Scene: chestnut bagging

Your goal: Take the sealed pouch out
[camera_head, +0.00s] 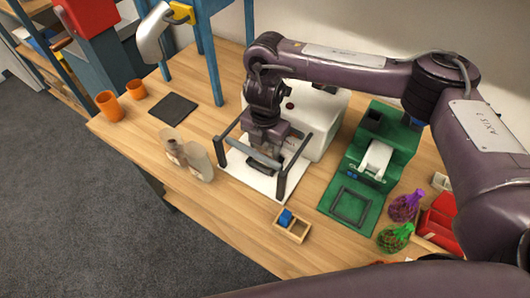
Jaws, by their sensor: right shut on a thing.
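My right arm reaches in from the right. Its gripper (268,158) points down over the white plate (246,175) of the sealer, inside a dark upright frame (283,183) with a grey bar across. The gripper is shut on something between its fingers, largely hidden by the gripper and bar. It is probably the sealed pouch, but its outline cannot be made out. The white sealer body (320,120) stands directly behind. My left gripper is not in view.
Two pale, standing containers (199,162) are left of the plate. A small wooden box (292,225) is in front. A green machine (383,150), a purple net bag (405,206) and a green one (394,238) are right. Orange cups (108,105) and a dark pad (173,108) are left.

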